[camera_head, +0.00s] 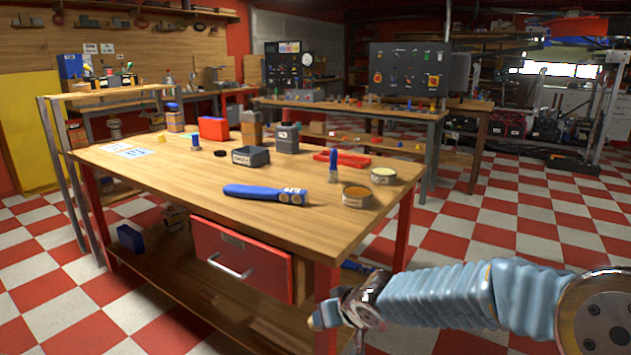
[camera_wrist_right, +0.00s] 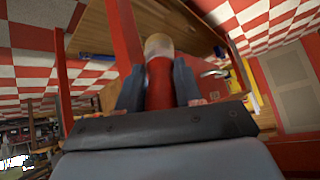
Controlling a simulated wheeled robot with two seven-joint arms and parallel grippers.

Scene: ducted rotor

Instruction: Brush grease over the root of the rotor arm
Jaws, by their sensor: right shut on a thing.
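My right gripper (camera_head: 350,310) is low in front of the workbench, by its front right leg. In the right wrist view the gripper (camera_wrist_right: 158,88) is shut on a red-handled brush (camera_wrist_right: 158,80) with a pale tip (camera_wrist_right: 158,46) pointing away from the wrist. In the head view the brush is small and partly hidden. An open round tin with orange-brown contents (camera_head: 357,196) stands near the bench's right edge, and a tin with a pale top (camera_head: 384,175) stands behind it. I cannot pick out the rotor arm clearly. My left gripper is out of view.
The wooden workbench (camera_head: 190,180) holds a blue-handled tool (camera_head: 262,194), a grey open box (camera_head: 250,156), a dark container (camera_head: 287,138) and a red tray (camera_head: 343,159). A red drawer (camera_head: 243,258) is below. The checkered floor (camera_head: 500,235) right of the bench is clear.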

